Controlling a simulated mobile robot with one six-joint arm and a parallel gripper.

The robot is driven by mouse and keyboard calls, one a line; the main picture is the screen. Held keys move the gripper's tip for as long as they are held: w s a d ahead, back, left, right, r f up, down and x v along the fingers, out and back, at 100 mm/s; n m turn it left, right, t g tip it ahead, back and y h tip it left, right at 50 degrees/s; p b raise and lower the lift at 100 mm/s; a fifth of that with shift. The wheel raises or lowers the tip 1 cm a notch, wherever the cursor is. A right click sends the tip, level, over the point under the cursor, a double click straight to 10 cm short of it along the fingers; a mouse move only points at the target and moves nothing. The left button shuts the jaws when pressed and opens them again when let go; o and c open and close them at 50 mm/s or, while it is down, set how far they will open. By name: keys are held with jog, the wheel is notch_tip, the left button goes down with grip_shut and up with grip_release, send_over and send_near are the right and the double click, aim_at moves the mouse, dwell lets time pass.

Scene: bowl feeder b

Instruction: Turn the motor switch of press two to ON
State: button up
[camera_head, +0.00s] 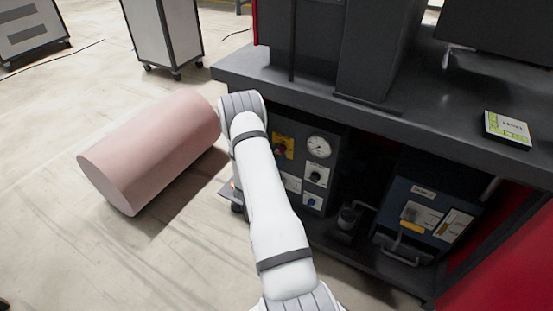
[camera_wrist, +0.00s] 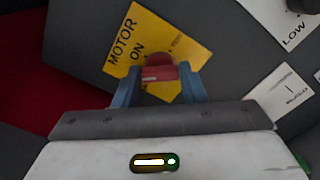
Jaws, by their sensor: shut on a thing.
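In the wrist view a yellow plate (camera_wrist: 140,38) with the words MOTOR and ON sits on a dark grey panel. The red motor switch knob (camera_wrist: 158,72) is in front of its lower part. My gripper (camera_wrist: 158,82) has its two blue fingers on either side of the knob, shut on it. ON is printed just above the knob in the picture. The knob and fingers hide part of the plate, so I cannot tell the switch's exact setting. The head view shows the yellow plate (camera_head: 289,143) beside my arm; my gripper is hidden there.
The panel (camera_head: 337,143) also carries a gauge (camera_head: 318,146) and another knob (camera_head: 317,175). It sits under a dark bench top (camera_head: 420,125). A blue unit (camera_head: 425,215) stands to the right. A large pink cylinder (camera_head: 150,150) lies on the floor to the left of my arm.

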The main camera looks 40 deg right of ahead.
jog(key=m+b, duration=0.2)
jog(key=m, duration=0.1)
jog(key=m+b, duration=0.1)
jog(key=m, duration=0.1)
jog(key=shift+s+d+f+b, duration=0.15)
jog(key=shift+f+b, duration=0.1)
jog(key=shift+b, duration=0.15)
jog(key=shift+r+m+b, duration=0.1)
jog(key=shift+m+b, duration=0.65)
jog(key=shift+m, duration=0.35)
jog(key=o, duration=1)
